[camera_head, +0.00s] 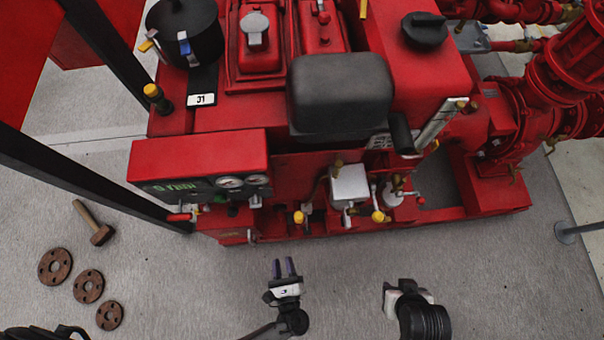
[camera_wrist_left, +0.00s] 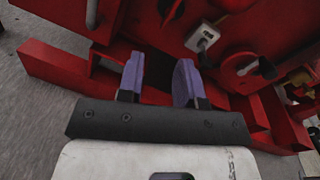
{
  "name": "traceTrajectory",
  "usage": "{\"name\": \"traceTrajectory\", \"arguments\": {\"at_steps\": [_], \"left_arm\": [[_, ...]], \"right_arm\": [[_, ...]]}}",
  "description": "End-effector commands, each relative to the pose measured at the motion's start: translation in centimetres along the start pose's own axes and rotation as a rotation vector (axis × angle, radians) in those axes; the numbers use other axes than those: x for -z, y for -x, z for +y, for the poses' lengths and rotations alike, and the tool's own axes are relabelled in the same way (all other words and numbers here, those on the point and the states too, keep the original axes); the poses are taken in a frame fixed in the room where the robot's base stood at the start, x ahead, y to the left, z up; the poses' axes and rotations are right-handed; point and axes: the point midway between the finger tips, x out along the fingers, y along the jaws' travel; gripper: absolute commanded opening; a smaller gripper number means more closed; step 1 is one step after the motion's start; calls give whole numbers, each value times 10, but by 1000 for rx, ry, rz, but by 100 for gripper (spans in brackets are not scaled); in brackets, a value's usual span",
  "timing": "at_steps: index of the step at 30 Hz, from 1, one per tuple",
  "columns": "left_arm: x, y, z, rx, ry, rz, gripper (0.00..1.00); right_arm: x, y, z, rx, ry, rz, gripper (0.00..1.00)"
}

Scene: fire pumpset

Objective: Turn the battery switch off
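I cannot tell for sure which part is the battery switch. In the left wrist view a pale plate with a small fitting (camera_wrist_left: 203,37) sits on the red machine side. A dark-ended lever (camera_wrist_left: 262,68) on a round red part is right of it. In the head view a red handle (camera_head: 180,217) sticks out at the left end of the control panel (camera_head: 205,185). My left gripper (camera_head: 284,268) is in front of the red base, its two purple fingers (camera_wrist_left: 158,78) apart with nothing between them. My right arm's end (camera_head: 405,298) is at bottom right; its fingers cannot be made out.
The red pumpset (camera_head: 330,130) fills the top, with gauges and yellow-capped valves along its front. A hammer (camera_head: 95,225) and several brown flanges (camera_head: 88,286) lie on the floor at left. A dark frame post (camera_head: 90,180) stands left of the panel. Floor in front is clear.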

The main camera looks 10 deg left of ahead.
Motion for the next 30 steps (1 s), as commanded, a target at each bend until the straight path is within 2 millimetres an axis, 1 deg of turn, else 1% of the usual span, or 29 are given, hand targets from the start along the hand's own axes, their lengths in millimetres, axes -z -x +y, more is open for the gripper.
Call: {"name": "traceTrajectory", "arguments": {"at_steps": [1, 3, 8, 11, 13, 17, 24, 30], "left_arm": [[-3, 0, -9, 57, -73, -24, 33], [-6, 1, -18, 106, -167, -48, 33], [-4, 0, -19, 110, -281, -42, 33], [-4, -4, -19, 108, -307, -44, 33], [-4, -11, -20, 108, -312, -45, 33], [-4, -31, -21, 107, -310, -46, 33], [-4, -77, -26, 106, -308, -45, 33], [-5, -108, -30, 106, -308, -44, 33]], "right_arm": [[0, 0, 0, 1, 0, 0, 43], [0, 0, 0, 1, 1, 0, 43], [0, 0, -2, 4, 0, 0, 43], [-1, -2, -5, 12, -5, 0, 43], [-2, -4, -7, 17, -10, -1, 43], [-4, -10, -6, 14, -10, -2, 43], [-9, -25, 1, -4, 5, -2, 43], [-12, -34, -1, -2, 5, -2, 43]]}}
